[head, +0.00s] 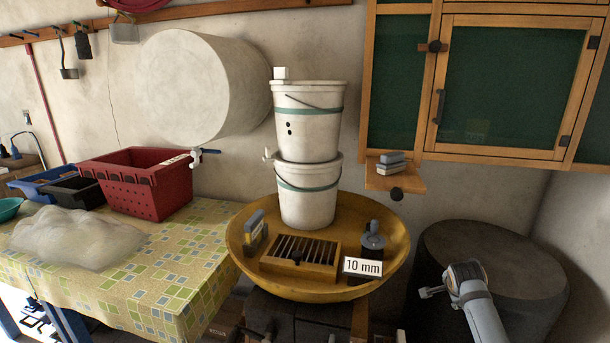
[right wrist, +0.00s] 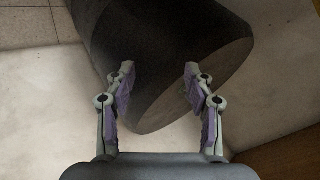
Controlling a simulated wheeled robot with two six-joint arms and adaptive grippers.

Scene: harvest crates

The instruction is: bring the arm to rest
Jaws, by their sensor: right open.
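My right arm comes in at the lower right of the head view, in front of a dark drum (head: 500,255). My right gripper (head: 432,291) points left there, partly hidden by its own wrist. In the right wrist view my right gripper (right wrist: 159,80) is open, with its two fingers wide apart and nothing between them. The dark drum (right wrist: 165,45) lies beyond the fingertips in that view. I do not make out my left gripper in the head view.
A yellow round tray (head: 400,245) holds stacked white buckets (head: 308,205), a slotted wooden box (head: 300,256) and a "10 mm" label (head: 362,267). A red crate (head: 150,195) stands on the tiled-cloth table (head: 160,285) at left. A green-paned cabinet (head: 515,85) hangs above the drum.

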